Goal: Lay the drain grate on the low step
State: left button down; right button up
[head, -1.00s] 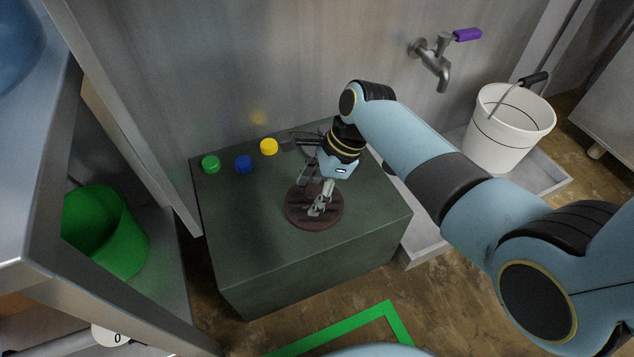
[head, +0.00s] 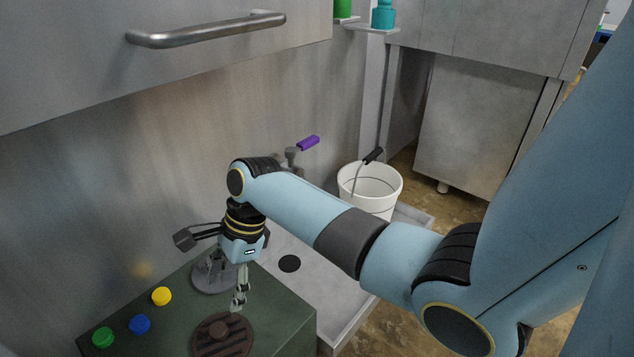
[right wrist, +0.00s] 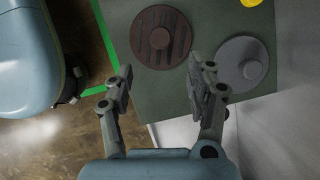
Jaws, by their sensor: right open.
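My right gripper (head: 224,284) is open and empty above the block, by the grate's far edge and the grey disc. In the right wrist view its spread fingers (right wrist: 162,80) are apart from the grate's knob. My left gripper is out of view.
Green, blue and yellow caps (head: 161,296) stand along the block's left side. A pale tray (head: 335,290) with a dark round hole (head: 289,263) lies to the right. A white bucket (head: 365,205) stands in it below a purple-handled tap (head: 308,143).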

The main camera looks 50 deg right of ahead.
jog(key=s+d+f+n+h, duration=0.1)
jog(key=s+d+n, duration=0.2)
jog(key=s+n, duration=0.4)
jog(key=s+d+f+n+h, duration=0.1)
jog(key=s+d+n+h, duration=0.1)
jog(key=s+n, duration=0.5)
jog(key=s+d+f+n+h, duration=0.1)
jog(key=s+d+n, duration=0.3)
jog(key=s, duration=1)
jog(key=n+h, duration=0.1)
jog(key=n, duration=0.2)
jog(key=shift+s+d+f, duration=0.15)
jog(key=shift+s+f, duration=0.05)
jog(key=shift+s, duration=0.2)
jog(key=shift+f, duration=0.1)
